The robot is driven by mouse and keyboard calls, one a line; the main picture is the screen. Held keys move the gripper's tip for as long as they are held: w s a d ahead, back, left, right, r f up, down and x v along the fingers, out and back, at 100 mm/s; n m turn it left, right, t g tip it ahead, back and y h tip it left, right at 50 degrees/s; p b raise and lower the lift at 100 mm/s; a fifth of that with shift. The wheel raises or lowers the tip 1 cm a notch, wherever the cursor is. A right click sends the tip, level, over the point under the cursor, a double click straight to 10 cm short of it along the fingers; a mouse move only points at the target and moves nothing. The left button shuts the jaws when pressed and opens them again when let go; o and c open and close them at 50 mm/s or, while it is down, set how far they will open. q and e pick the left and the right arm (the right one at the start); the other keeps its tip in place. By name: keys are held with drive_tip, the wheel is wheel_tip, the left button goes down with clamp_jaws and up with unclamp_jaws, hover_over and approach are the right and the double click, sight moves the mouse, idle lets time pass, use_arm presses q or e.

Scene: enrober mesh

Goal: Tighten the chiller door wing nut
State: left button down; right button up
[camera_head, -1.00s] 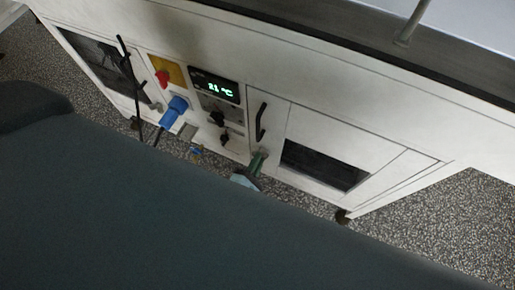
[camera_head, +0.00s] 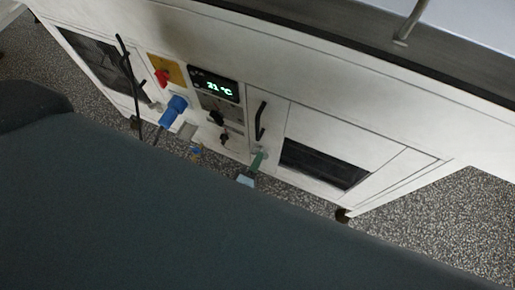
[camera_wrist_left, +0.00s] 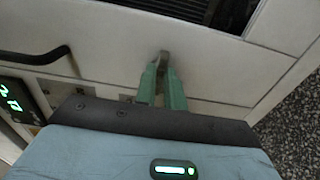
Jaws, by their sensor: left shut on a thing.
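The chiller door (camera_head: 340,135) is a white panel with a black handle and a dark window, and it looks closed. The wing nut (camera_wrist_left: 162,59) is a small grey metal piece near the door's edge, below the handle. In the head view it is mostly hidden at the fingertips. My left gripper (camera_wrist_left: 162,76) has green fingers and is shut on the wing nut. In the head view, this gripper (camera_head: 259,157) reaches up to the door front from below. My right gripper is not in view.
The black door handle (camera_head: 261,120) is just above the gripper. To the left are a display (camera_head: 214,84) reading 21 °C, black knobs, a blue plug (camera_head: 174,109) and a red switch (camera_head: 162,76) on yellow. Speckled floor (camera_head: 440,225) is open at the right.

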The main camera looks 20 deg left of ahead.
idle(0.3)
use_arm(q)
drive_tip(key=c, duration=1.5)
unclamp_jaws()
drive_tip(key=shift+s+a+p, duration=0.1)
drive_tip(key=shift+s+p, duration=0.65)
drive_tip(key=shift+s, duration=3.15)
